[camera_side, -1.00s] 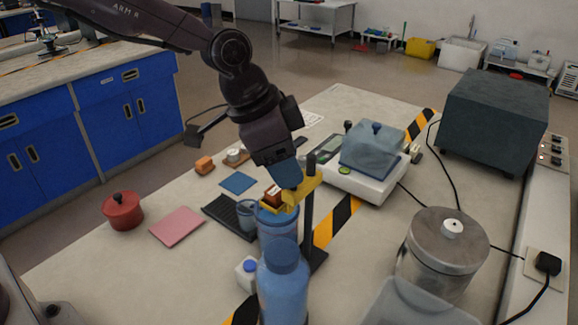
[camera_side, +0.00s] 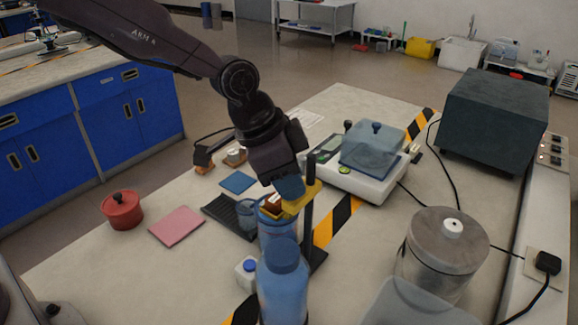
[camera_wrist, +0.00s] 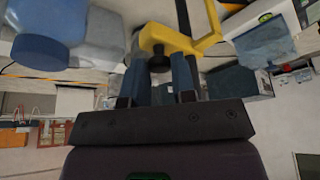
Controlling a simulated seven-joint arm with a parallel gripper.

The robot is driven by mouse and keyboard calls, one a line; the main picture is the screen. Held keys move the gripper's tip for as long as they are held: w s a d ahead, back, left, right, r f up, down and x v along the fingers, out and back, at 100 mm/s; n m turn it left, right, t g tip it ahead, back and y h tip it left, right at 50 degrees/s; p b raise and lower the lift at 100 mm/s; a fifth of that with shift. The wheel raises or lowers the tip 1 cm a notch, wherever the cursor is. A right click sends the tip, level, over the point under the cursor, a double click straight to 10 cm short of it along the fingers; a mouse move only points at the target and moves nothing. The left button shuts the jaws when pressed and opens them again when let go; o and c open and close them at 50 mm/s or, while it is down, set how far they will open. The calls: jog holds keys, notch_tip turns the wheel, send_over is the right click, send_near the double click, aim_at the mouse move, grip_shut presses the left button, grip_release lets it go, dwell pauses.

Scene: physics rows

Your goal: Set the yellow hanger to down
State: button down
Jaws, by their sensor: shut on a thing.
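The yellow hanger (camera_side: 307,198) is an arm reaching sideways from a dark upright post (camera_side: 308,226). It also shows in the wrist view (camera_wrist: 200,44), its near end at my fingertips. My gripper (camera_side: 289,188) comes down from above and is shut on the hanger. In the wrist view, my fingers (camera_wrist: 159,72) stand on either side of a dark round knob under the hanger's end. A small reddish-brown piece (camera_side: 273,203) shows beside the fingertips at the hanger's left end. The exact grip is partly hidden in the side view.
A blue-lidded jar (camera_side: 277,228) stands right under the hanger, with a blue bottle (camera_side: 283,285) in front. A red pot (camera_side: 122,212) and pink mat (camera_side: 177,226) lie left.

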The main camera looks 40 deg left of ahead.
notch_tip(320, 180, down, 8)
jog(key=shift+f, duration=0.1)
jog(key=c, duration=0.9)
grip_release()
jog(key=shift+c, duration=0.2)
send_near(282, 207)
jog(key=shift+w+a, duration=0.15)
jog(key=shift+f, duration=0.1)
